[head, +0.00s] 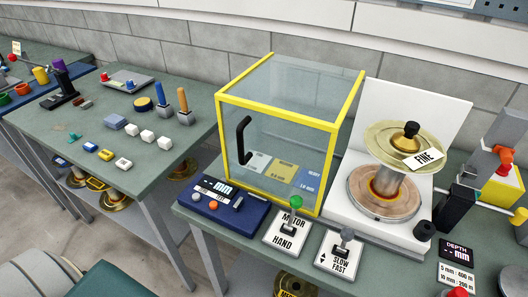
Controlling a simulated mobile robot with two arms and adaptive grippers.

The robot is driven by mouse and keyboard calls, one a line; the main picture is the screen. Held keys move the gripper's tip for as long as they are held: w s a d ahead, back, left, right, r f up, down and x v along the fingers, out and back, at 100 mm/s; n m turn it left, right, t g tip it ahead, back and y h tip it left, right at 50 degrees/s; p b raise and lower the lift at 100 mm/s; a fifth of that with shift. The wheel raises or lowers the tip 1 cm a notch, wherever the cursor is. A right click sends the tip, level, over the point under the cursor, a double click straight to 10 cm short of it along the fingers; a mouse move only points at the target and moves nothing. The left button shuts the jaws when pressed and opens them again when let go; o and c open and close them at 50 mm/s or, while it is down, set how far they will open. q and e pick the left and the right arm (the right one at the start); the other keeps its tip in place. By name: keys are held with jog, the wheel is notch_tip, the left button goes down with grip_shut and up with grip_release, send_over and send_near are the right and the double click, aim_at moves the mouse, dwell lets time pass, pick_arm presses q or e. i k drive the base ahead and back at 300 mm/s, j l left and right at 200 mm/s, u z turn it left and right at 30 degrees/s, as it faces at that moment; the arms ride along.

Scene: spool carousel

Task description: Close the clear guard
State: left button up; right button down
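The clear guard (290,139) is a see-through box with a yellow frame and a black upright handle (244,140) on its front left side. It stands on the green bench, to the left of the spool (383,185), and does not cover it. The spool has a brass upper flange (390,139), a black knob and a "FINE" tag. It stands on a white base in front of a white back panel (414,105). Small cards show through the guard. Neither of my grippers is in view.
A blue "mm" display unit (222,203) and two lever panels, "MOTOR HAND" (288,231) and "SLOW FAST" (340,252), stand in front of the guard. A second bench (90,117) with small parts is at left.

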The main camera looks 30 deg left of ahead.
aim_at(221, 96)
jog(key=j+z, duration=0.1)
jog(key=j, duration=1.2)
